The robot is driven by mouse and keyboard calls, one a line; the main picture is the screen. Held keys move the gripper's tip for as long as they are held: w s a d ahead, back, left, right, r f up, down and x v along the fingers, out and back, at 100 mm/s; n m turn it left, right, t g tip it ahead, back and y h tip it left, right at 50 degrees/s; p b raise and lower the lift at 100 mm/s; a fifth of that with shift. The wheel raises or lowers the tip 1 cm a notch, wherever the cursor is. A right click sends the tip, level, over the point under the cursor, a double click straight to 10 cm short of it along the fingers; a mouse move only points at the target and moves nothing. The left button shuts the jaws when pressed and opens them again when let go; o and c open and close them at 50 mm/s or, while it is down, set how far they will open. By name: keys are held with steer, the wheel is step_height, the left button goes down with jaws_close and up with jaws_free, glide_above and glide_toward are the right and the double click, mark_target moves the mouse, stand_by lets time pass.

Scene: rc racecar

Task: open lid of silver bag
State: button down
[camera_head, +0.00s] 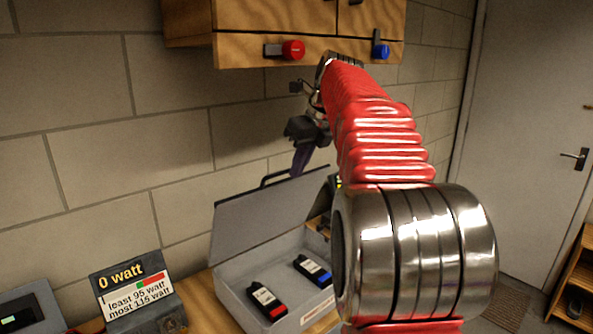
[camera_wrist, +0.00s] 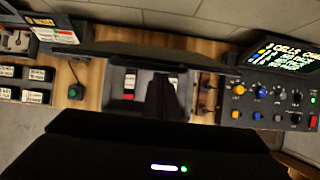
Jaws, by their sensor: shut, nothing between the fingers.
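The silver bag (camera_head: 228,281) is a grey box-shaped case on the wooden bench. Its lid (camera_head: 262,213) stands raised at the back, tilted up toward the wall, with a dark handle (camera_head: 277,179) on its top edge. Two black battery packs, one with a red end (camera_head: 268,301) and one with a blue end (camera_head: 312,270), lie inside. My gripper (camera_head: 300,163) is shut and empty, pointing down close to the lid's upper edge; I cannot tell if it touches. In the wrist view my dark gripper (camera_wrist: 163,92) covers part of the case interior (camera_wrist: 143,82).
A power display (camera_head: 132,289) reading 0 watt stands left of the case. A wooden cabinet with a red knob (camera_head: 292,50) and a blue knob (camera_head: 381,51) hangs above. In the wrist view a control panel (camera_wrist: 265,100) with coloured knobs sits at right. My arm hides the case's right side.

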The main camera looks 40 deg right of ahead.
steer(key=shift+w+a, duration=0.15)
steer(key=shift+a, duration=0.15)
steer(key=shift+r, duration=0.1)
steer(key=s+d+r, duration=0.1)
steer(key=s+r, duration=0.1)
steer(key=s, duration=1.1)
steer(key=shift+s+d+r, duration=0.15)
steer(key=shift+s+r, duration=0.05)
steer(key=c, duration=2.5)
jaws_free()
